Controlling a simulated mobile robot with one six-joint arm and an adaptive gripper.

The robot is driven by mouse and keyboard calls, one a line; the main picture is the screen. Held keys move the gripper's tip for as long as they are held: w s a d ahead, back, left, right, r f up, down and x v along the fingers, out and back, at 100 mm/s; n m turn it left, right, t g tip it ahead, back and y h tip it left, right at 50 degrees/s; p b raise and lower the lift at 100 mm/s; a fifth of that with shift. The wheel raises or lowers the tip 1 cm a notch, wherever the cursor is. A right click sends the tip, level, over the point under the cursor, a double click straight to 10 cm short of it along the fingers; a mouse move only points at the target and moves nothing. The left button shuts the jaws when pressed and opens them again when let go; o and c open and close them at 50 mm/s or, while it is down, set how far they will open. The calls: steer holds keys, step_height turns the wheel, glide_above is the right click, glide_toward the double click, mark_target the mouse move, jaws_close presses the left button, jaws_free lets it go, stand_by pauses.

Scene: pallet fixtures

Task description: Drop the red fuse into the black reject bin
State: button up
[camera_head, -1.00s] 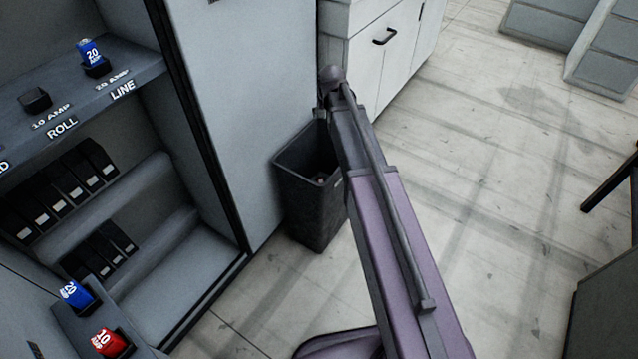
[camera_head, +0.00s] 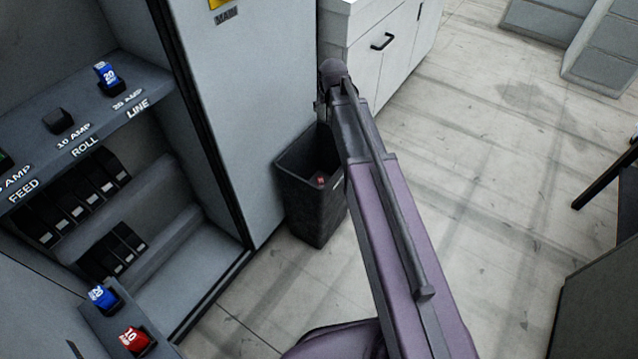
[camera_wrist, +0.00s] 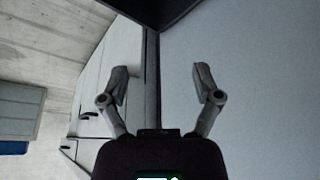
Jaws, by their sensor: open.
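The black reject bin (camera_head: 313,209) stands on the floor against the grey cabinet, partly behind my arm. A small red object, seemingly a fuse (camera_head: 320,181), lies inside it. Another red fuse (camera_head: 134,338), marked 10 AMP, sits in a holder on the ledge at the lower left. My gripper (camera_wrist: 162,78) is open in the wrist view, with nothing between its fingers. A dark edge shows at the top of that view; I cannot tell if it is the bin. In the head view my gripper is hidden at the arm's far end, above the bin's back edge.
A blue fuse (camera_head: 107,76) stands on the cabinet shelf by the LINE label. An empty black holder (camera_head: 58,121) sits above ROLL. Another blue fuse (camera_head: 103,297) is on the lower ledge. A white cabinet (camera_head: 372,60) stands behind the bin.

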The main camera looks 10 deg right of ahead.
steer(key=shift+p+v, duration=2.3)
steer(key=shift+v, duration=0.55)
steer(key=shift+a, duration=0.1)
steer(key=s+r+g+p, duration=0.3)
steer(key=s+g+p, duration=0.1)
steer(key=s, duration=2)
steer(key=shift+d, duration=0.35)
steer(key=shift+f, duration=0.1)
